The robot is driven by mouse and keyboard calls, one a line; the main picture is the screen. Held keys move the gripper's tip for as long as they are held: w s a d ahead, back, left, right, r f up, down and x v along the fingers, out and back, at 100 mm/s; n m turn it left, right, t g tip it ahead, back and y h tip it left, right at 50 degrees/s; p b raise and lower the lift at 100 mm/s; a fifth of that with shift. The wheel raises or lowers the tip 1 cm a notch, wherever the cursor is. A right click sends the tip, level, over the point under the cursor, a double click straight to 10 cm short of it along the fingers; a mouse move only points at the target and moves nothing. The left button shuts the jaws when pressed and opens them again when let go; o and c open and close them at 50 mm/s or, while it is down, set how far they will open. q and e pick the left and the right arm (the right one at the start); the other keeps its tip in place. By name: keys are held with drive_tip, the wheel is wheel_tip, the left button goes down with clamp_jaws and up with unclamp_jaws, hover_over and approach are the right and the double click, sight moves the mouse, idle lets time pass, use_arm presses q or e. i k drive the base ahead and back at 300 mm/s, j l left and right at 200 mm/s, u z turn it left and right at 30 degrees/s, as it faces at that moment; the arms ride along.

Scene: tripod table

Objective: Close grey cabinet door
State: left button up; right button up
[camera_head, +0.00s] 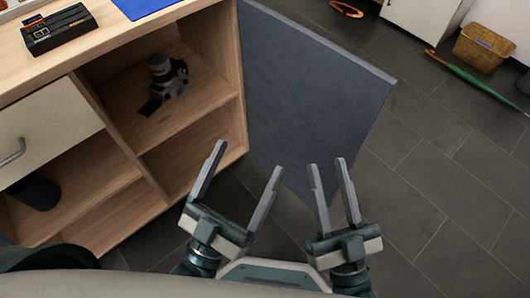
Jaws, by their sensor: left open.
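The grey cabinet door (310,85) stands swung open at the right side of the wooden cabinet (195,128). It joins the cabinet near the right front edge and reaches out to the right over the floor. My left gripper (248,161) is open and empty, in front of the cabinet's right edge and the door's near lower part. My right gripper (327,165) is open, with a narrower gap, and overlaps the door's lower end in the picture. I cannot tell whether either gripper touches the door. The door's lowest part is partly hidden behind my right gripper.
A camera (165,78) sits on an open shelf. A white drawer front (45,135) with a metal handle is at left, above a dark cup (37,192). A basket (482,48) and a green umbrella (478,88) lie far right. The tiled floor (440,180) at right is clear.

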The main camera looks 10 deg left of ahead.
sight(309, 99)
drive_tip(key=l+u, duration=0.15)
drive_tip(key=u, duration=0.7)
drive_tip(key=l+u, duration=0.25)
drive_tip(key=l, duration=0.15)
drive_tip(key=k+l+u, duration=0.15)
drive_tip(key=l+u, duration=0.15)
drive_tip(key=k+l+u, duration=0.1)
drive_tip(key=l+u, duration=0.15)
drive_tip(key=l, duration=0.2)
drive_tip(key=k+l+u, duration=0.3)
drive_tip(key=k+l, duration=0.2)
drive_tip(key=l, duration=0.2)
drive_tip(key=k+l, duration=0.2)
drive_tip(key=l, duration=0.25)
drive_tip(key=k+l+u, duration=0.1)
drive_tip(key=k+l, duration=0.15)
drive_tip(key=l, duration=0.15)
drive_tip(key=k+l, duration=0.2)
drive_tip(key=l, duration=0.25)
drive_tip(key=i+l+u, duration=0.15)
drive_tip(key=u, duration=0.55)
